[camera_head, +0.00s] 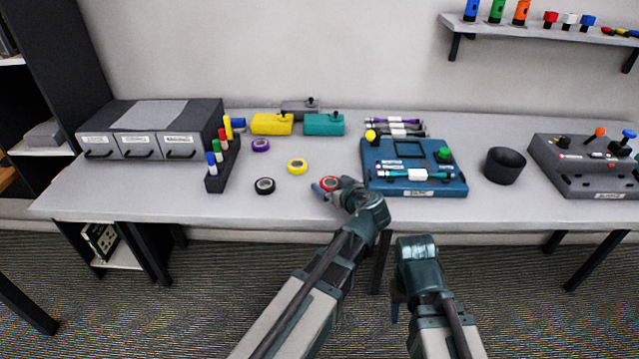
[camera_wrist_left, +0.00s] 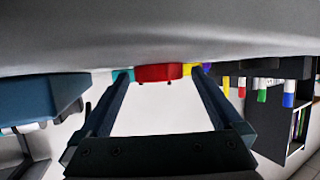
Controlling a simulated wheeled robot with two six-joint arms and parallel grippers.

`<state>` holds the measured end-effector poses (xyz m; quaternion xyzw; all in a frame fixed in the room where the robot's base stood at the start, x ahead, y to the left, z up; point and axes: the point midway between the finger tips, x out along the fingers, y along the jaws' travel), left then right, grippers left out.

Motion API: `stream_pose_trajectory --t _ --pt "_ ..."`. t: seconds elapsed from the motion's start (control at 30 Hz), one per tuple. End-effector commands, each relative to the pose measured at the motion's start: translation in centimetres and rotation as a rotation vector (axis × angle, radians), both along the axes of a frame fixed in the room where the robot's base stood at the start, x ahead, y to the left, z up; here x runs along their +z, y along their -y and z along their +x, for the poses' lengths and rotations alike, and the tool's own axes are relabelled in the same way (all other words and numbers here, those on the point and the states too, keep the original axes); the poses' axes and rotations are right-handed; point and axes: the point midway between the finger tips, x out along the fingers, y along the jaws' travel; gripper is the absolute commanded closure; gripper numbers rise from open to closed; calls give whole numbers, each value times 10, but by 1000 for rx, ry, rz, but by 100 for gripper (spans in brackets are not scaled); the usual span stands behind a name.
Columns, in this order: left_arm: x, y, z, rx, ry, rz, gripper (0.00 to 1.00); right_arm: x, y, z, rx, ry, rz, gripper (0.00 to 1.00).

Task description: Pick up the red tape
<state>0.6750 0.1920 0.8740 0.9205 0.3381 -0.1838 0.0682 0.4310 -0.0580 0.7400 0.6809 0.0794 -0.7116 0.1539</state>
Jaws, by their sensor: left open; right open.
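The red tape (camera_head: 329,183) is a small ring lying near the front edge of the table, left of the blue board. My left gripper (camera_head: 325,190) is right at it, partly covering it in the head view. In the left wrist view the red tape (camera_wrist_left: 159,73) shows between the tips of my two open left fingers (camera_wrist_left: 160,74). I cannot tell whether they touch it. My right gripper (camera_head: 396,305) is low in front of the table, away from the tape and open.
A yellow tape (camera_head: 297,166), a black tape (camera_head: 264,186) and a purple tape (camera_head: 260,145) lie to the left. The blue board (camera_head: 413,185) stands close on the right. A marker rack (camera_head: 222,165) and a drawer unit (camera_head: 150,129) are further left. A black cup (camera_head: 504,166) is at right.

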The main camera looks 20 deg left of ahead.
Motion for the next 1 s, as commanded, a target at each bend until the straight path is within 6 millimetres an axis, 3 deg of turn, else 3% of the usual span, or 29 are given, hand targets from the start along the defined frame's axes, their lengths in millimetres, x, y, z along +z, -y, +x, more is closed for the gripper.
stream_pose_trajectory --t 0.2,0.23,0.7,1.0 --pt "0 1 0 0 0 0 0 0 0 0 0 0 0 50" --pt "0 1 0 0 0 0 4 0 0 0 0 0 0 50" --pt "0 1 0 0 0 0 87 0 0 0 0 0 0 50" --pt "2 0 0 0 0 0 88 2 0 0 0 0 0 50"
